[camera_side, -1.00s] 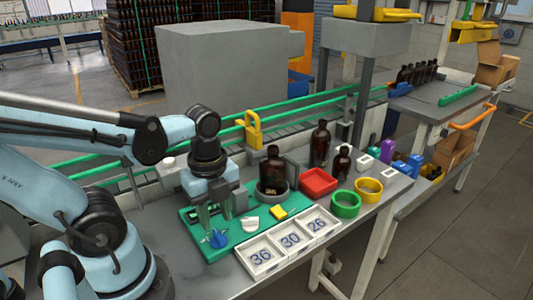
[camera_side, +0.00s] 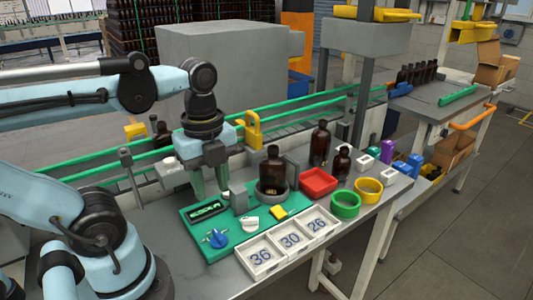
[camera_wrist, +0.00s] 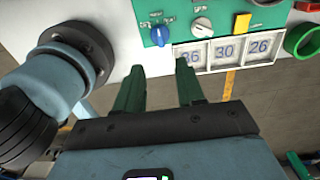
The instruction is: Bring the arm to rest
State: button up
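My gripper (camera_side: 211,192) hangs fingers down above the back left part of the green panel (camera_side: 200,241). In the wrist view, my gripper's (camera_wrist: 159,68) two green fingers stand apart with nothing between them. The panel carries a blue knob (camera_side: 215,239), a white knob (camera_side: 249,224), a yellow button (camera_side: 278,212) and a small dark display (camera_side: 208,208). The blue knob (camera_wrist: 160,36) and white knob (camera_wrist: 202,26) also show beyond the fingers in the wrist view.
A brown bottle (camera_side: 273,172) stands in a grey round holder right of my gripper. Two more bottles (camera_side: 320,144) (camera_side: 342,163) stand further right. A red tray (camera_side: 318,182), green ring (camera_side: 345,204), yellow ring (camera_side: 369,190) and white numbered tray (camera_side: 267,268) sit nearby. A green-railed conveyor runs behind.

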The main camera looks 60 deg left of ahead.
jog(key=w+d+f+n+t, duration=0.1)
jog(key=w+n+t, duration=0.6)
jog(key=n, duration=1.1)
jog(key=shift+w+d+f, duration=0.35)
jog(key=shift+w+f, duration=0.05)
jog(key=shift+w, duration=0.85)
